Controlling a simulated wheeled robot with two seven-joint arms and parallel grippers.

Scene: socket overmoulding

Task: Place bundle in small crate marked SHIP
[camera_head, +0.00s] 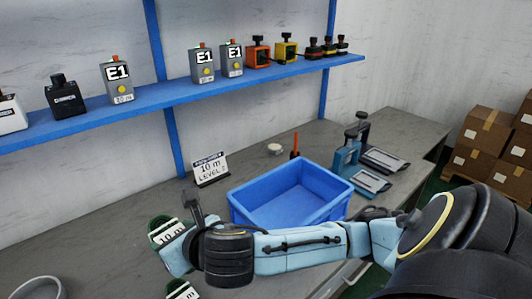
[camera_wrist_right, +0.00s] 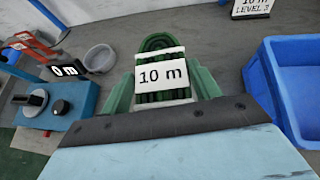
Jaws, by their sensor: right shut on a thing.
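My right gripper (camera_head: 178,246) reaches in from the right over the bench, left of the blue crate. It is shut on a dark green bundle (camera_head: 160,224) with a white "10 m" label. In the right wrist view the bundle (camera_wrist_right: 158,44) is held straight ahead, its label facing the camera. The blue crate (camera_head: 240,211) stands open on the bench and looks empty; its near wall is partly behind my arm. It also shows at the right of the wrist view (camera_wrist_right: 262,88). No SHIP mark is legible on it. My left gripper is out of view.
Another "10 m" label (camera_head: 184,291) shows below my gripper. A "10 m LEVEL" sign (camera_head: 210,168) stands behind the crate's left corner. Blue-and-black devices (camera_head: 346,160) stand right of it. A grey bowl (camera_head: 38,289) is at lower left. A blue shelf (camera_head: 200,88) runs above.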

